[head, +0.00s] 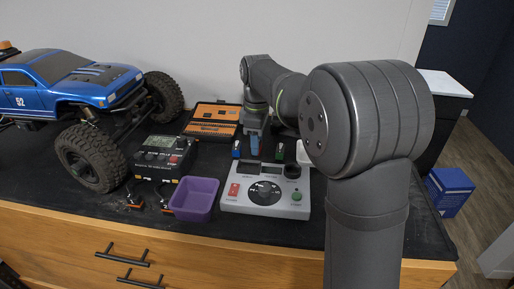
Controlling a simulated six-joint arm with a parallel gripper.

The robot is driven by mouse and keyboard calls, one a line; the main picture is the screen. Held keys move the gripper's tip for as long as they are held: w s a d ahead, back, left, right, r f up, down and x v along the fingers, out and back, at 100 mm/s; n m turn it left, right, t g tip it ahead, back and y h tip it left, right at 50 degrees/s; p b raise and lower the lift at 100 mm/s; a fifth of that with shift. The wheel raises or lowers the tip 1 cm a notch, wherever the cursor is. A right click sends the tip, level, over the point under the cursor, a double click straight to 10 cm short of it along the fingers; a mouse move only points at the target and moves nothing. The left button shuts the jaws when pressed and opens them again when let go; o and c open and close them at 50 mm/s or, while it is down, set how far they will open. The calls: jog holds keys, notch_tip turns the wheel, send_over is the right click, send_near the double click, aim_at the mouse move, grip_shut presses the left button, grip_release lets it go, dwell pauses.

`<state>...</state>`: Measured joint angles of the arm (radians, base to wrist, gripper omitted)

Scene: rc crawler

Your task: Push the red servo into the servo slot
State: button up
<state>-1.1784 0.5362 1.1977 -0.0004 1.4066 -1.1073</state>
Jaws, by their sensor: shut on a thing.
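A grey console (233,206) stands on the black table mat near the front, with a black dial in its middle. A small red block (233,190) sits on its left side; I cannot tell whether this is the red servo or a switch. Dark recesses (269,170) show along its back edge; which one is the servo slot is unclear. My gripper (254,132) points down behind the console, apart from the red block. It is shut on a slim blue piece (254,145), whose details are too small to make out.
Small blue (236,149) and green (280,152) pieces stand behind the console. A purple bin (194,199) is at its left, with a black meter (161,158) beyond. An orange tool case (213,120) lies behind. A blue crawler (72,80) fills the left. My arm hides the right side.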

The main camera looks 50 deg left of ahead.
jog(key=shift+r, duration=0.1)
notch_tip(320, 180, up, 4)
jog(key=shift+w+d+r, duration=0.15)
jog(key=shift+r, duration=0.05)
jog(key=w+d+r, duration=0.6)
jog(key=d, duration=0.3)
jog(key=s+d+r+m, duration=0.4)
jog(key=s+d+m, duration=0.3)
jog(key=m, duration=1)
send_over(249, 169)
notch_tip(249, 169, down, 7)
jog(key=shift+d+r, duration=0.1)
jog(key=shift+d, duration=0.05)
jog(key=shift+f, duration=2.1)
